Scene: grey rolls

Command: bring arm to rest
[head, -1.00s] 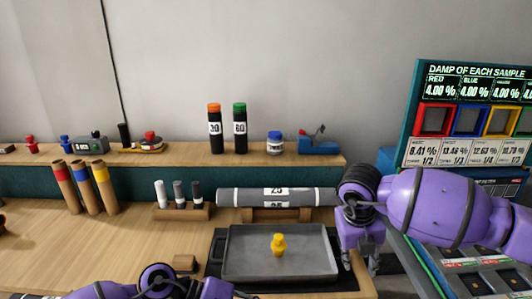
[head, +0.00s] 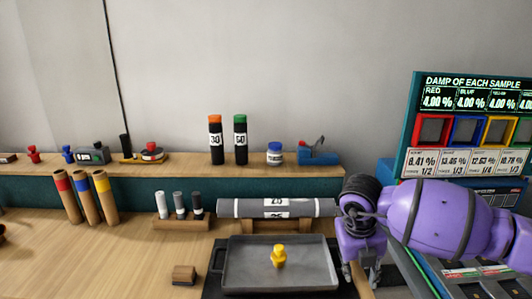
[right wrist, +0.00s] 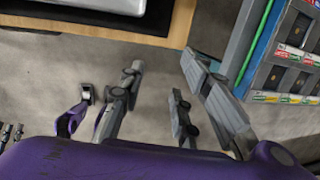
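My right arm comes in from the right, and its purple right gripper (head: 361,277) points down just right of the grey tray (head: 232,266). In the right wrist view the fingers of this gripper (right wrist: 162,68) are spread, with only floor between them. It is empty and touches nothing that I can see. My left gripper does not show in the head view. A grey roll (head: 235,208) lies on a wooden stand behind the tray, its right end close to my right wrist. A yellow piece (head: 279,258) stands in the tray.
A panel with coloured frames and readouts (head: 465,130) stands at the right, near my right arm. Three brown tubes (head: 84,198) and a rack of small cylinders (head: 181,224) stand on the left. The shelf (head: 220,172) holds bottles.

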